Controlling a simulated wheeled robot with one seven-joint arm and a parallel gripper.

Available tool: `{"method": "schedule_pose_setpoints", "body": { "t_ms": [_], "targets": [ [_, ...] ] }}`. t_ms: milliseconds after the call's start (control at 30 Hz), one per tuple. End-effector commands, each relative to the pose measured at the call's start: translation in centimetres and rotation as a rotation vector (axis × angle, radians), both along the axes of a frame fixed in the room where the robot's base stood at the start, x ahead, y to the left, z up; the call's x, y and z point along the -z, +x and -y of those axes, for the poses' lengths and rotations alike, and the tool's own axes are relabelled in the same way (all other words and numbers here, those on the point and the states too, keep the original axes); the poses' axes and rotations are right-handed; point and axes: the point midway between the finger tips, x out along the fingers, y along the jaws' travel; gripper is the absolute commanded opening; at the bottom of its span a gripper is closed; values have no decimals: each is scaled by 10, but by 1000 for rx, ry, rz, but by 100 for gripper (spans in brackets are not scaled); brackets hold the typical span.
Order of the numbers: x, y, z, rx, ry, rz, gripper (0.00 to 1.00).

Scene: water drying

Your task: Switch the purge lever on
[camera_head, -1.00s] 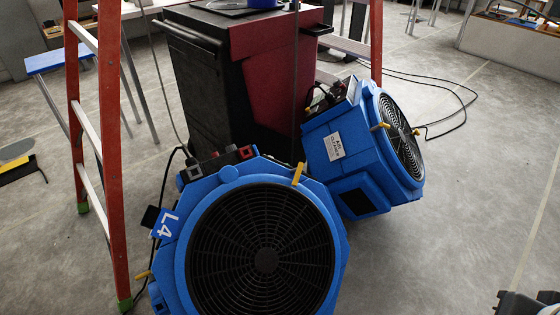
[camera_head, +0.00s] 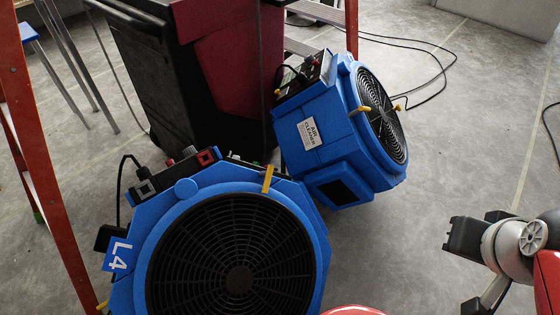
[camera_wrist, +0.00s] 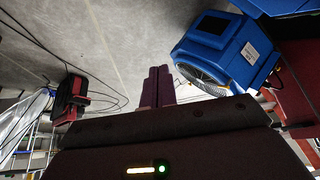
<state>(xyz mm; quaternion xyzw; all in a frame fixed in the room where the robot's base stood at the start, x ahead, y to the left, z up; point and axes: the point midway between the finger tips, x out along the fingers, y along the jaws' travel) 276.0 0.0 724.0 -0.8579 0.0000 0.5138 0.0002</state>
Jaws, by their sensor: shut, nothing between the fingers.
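No lever labelled as the purge lever can be made out. A blue unit marked L4 (camera_head: 182,212) with a round black grille stands at the front left, with a small yellow lever-like part (camera_head: 268,179) on its rim. A blue unit labelled AIR CLEANER (camera_head: 322,158) stands behind it to the right, with yellow parts (camera_head: 363,109) at its grille; a blue unit with a grille also shows at upper right in the wrist view (camera_wrist: 222,52). My gripper (camera_wrist: 159,72) is shut and empty, its dark fingers apart from that unit. My arm shows at the right edge of the head view.
A black and dark red cabinet (camera_head: 222,75) stands behind the units. Red ladder legs (camera_head: 50,170) rise at the left. Black cables (camera_head: 430,80) lie on the floor at upper right. The grey floor (camera_head: 430,170) between the units and my arm is clear.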

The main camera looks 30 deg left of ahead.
Motion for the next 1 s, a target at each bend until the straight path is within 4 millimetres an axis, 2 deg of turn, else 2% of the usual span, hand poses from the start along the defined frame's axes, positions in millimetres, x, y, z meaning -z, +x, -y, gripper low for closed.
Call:
{"method": "schedule_pose_setpoints", "body": {
  "t_ms": [167,267,467,567,700,1000],
  "targets": [
    [0,17,-11,-4,24,-40,0],
    [3,43,-30,-10,64,-100,0],
    [25,114,-90,-31,195,-267,0],
    [44,148,-125,-39,274,-358,0],
    [80,190,-176,-46,399,-495,0],
    [175,257,-285,-20,717,-813,0]
  ]
}}
